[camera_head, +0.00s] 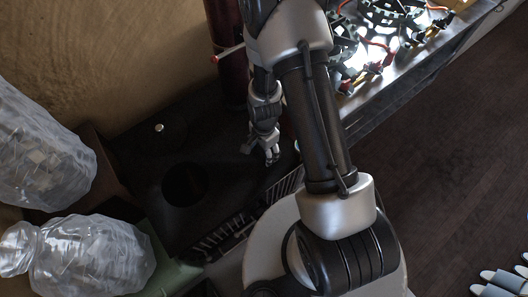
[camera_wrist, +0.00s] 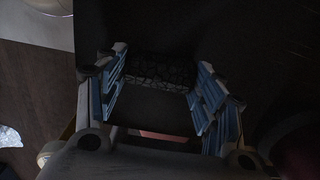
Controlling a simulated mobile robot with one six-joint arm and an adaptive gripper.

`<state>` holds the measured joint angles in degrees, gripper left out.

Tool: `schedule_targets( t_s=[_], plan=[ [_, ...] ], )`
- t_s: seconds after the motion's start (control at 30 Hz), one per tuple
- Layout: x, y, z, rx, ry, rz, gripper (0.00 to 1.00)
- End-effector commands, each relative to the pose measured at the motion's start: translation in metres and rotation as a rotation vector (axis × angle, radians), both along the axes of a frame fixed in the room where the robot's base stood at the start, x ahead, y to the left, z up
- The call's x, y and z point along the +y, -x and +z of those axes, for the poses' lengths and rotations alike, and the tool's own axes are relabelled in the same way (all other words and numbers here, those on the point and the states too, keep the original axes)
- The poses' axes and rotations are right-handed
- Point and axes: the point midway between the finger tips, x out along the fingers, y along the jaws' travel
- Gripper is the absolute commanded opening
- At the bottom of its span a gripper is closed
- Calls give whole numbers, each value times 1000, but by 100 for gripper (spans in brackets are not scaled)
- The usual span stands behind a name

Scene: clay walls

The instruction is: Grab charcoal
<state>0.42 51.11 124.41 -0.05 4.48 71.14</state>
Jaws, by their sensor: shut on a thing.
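In the wrist view, a dark, cracked-textured piece of charcoal (camera_wrist: 158,73) spans the space between the two blue-padded fingers of my gripper (camera_wrist: 162,60). The fingers are shut on its two sides. The area around it is very dark, so its lower side and what lies beneath are hard to make out. In the head view, my gripper (camera_head: 262,154) points down over a black surface (camera_head: 150,155), near its right side. The charcoal cannot be made out in that view.
A dark round shape (camera_head: 185,184) lies left of my gripper. A dark red cylinder (camera_head: 226,50) stands behind.

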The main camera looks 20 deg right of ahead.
Motion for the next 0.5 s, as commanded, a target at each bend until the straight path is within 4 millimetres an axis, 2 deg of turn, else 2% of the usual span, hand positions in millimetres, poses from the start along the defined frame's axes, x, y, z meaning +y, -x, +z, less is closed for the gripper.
schedule_targets(
  t_s=[0.13,0.5],
  plan=[
    [0,0,0,0,0,0,38],
    [0,0,7,-1,0,0,38]
  ],
)
